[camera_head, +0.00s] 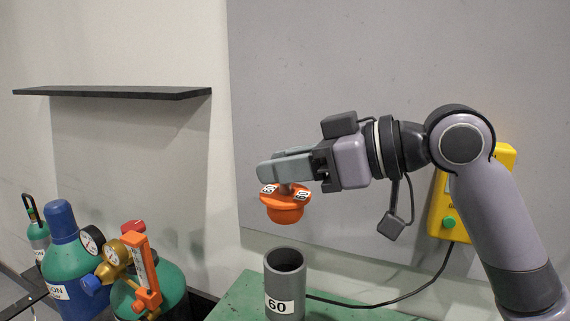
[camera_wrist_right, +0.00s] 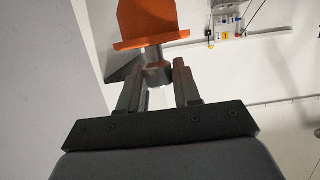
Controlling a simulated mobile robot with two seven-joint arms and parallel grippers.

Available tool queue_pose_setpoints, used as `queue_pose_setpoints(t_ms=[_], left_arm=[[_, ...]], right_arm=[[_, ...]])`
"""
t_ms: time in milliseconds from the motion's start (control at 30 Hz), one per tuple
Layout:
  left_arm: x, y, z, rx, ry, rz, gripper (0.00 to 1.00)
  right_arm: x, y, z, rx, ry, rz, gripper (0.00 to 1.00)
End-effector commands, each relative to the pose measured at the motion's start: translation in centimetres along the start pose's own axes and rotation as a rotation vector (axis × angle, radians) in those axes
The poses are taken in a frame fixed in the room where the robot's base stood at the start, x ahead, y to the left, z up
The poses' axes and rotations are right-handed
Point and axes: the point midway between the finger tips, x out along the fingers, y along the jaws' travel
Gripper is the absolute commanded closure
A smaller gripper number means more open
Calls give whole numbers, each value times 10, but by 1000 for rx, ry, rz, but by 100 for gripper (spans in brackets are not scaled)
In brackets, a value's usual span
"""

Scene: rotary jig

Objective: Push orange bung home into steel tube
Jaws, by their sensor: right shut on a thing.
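The orange bung (camera_head: 285,207) has white labels on its flange and a grey stem on top. My right gripper (camera_head: 285,174) is shut on that stem and holds the bung in the air, plug end down. The right wrist view also shows the bung (camera_wrist_right: 147,22), with its stem between the fingers (camera_wrist_right: 160,80). The steel tube (camera_head: 284,284) is a grey, open-topped cylinder labelled 60, standing upright. The bung hangs above the tube's mouth, apart from it, with a clear gap. My left gripper is in neither view.
The tube stands on a green table (camera_head: 236,303). Gas cylinders (camera_head: 63,255) with gauges stand at the lower left. A black shelf (camera_head: 115,93) is on the left wall. A yellow box (camera_head: 441,205) with a green button and black cable is behind my right arm.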

Motion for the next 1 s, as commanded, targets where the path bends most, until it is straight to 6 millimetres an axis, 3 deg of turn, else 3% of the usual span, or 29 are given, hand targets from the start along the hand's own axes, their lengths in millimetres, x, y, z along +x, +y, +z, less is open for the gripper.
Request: queue_pose_setpoints(t_ms=[600, 1000], left_arm=[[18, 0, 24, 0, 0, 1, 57], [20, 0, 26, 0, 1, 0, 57]], right_arm=[[15, 0, 50, 0, 0, 0, 100], [17, 0, 55, -1, 1, 0, 100]])
